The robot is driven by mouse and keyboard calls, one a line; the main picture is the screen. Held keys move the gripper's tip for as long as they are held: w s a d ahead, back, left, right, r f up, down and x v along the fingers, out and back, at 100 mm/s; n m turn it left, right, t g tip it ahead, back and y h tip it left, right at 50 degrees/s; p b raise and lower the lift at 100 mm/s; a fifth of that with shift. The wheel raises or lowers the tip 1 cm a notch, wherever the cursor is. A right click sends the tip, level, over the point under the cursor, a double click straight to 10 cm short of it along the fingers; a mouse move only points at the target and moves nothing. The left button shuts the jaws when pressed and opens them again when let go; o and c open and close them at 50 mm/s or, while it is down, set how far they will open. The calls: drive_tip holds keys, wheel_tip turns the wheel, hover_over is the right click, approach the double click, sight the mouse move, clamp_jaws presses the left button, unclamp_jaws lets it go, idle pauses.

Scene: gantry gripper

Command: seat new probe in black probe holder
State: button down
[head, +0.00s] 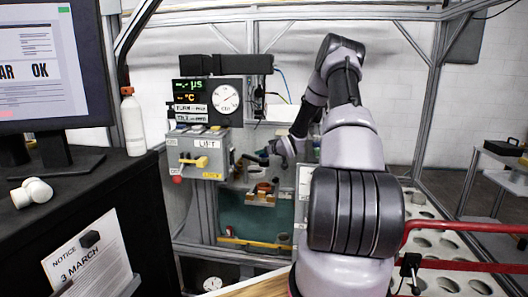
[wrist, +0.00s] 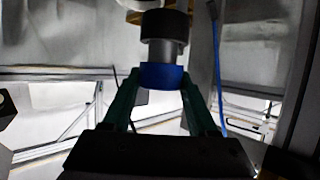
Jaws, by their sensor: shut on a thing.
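In the wrist view my gripper (wrist: 160,80) has its two green fingers closed on the blue band of a probe (wrist: 162,76). The probe's grey body rises above the band. A wide black collar (wrist: 165,25) sits at the top of the grey body, in line with it. I cannot tell whether this collar is the black probe holder or part of the probe, or how deep the grey body goes into it. In the head view my gripper (head: 262,158) is small and dark beside the lift panel, and the probe cannot be made out there.
A grey lift box (head: 200,150) with a yellow handle stands left of my gripper. Below are a small shelf with orange parts (head: 262,193) and a teal tank (head: 250,222). A blue cable (wrist: 217,70) hangs close right of the probe. Metal frame posts surround the work area.

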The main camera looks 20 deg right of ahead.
drive_tip(key=shift+f, duration=1)
drive_tip(key=shift+c, duration=0.5)
unclamp_jaws()
wheel_tip(320, 180, up, 10)
drive_tip(key=shift+r, duration=0.1)
